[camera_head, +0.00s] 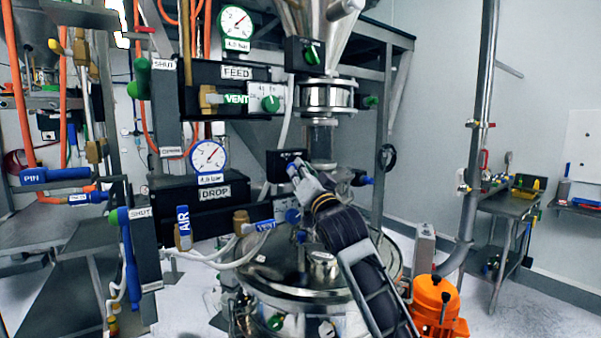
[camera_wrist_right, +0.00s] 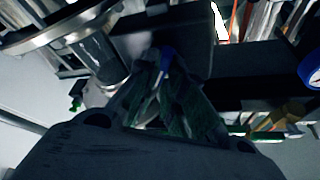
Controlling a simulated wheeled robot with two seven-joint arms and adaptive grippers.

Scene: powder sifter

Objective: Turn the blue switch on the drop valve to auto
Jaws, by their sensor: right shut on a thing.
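The blue switch (camera_wrist_right: 167,58) shows as a small blue piece between my right fingertips in the right wrist view. It sits on the front of a small black box (camera_head: 283,158) in the middle of the head view, by the pipe above the vessel. My right gripper (camera_head: 298,174) reaches up to this box from below and is shut on the blue switch. The fingers cover most of the switch, so its exact setting cannot be read. The black DROP panel (camera_head: 180,202) is to the left of the box. My left gripper is out of view.
A steel vessel (camera_head: 270,262) stands below my right arm. The FEED panel (camera_head: 190,72) and a similar black box with a green switch (camera_head: 312,54) are above. An orange motor (camera_head: 437,300) is at lower right. A side table (camera_head: 505,203) stands farther right.

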